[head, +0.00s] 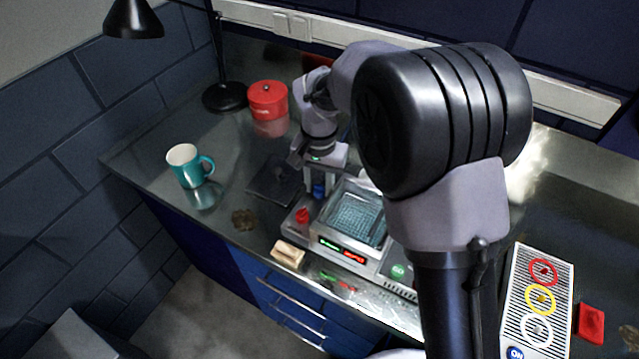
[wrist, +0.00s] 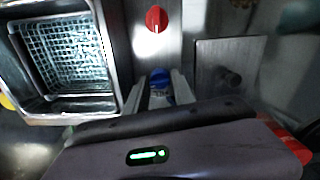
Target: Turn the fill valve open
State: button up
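A blue knob (head: 319,191) stands on the left side panel of the bench unit, behind a red knob (head: 302,215). No label shows which one is the fill valve. My gripper (head: 319,184) points down over the blue knob. In the wrist view, the blue knob (wrist: 158,88) lies between the fingers of my gripper (wrist: 160,95), which are apart on either side of it. I see no clear grip on it; its lower part is hidden by the gripper body. The red knob (wrist: 156,19) is clear of the fingers.
The unit has a metal basin with a mesh basket (head: 353,221) right of the knobs. A dark plate (head: 272,182) lies to their left. A tan block (head: 288,253) sits in front. A teal mug (head: 188,166) and red tin (head: 268,100) stand farther left.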

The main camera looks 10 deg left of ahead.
jog(key=shift+o, duration=1.4)
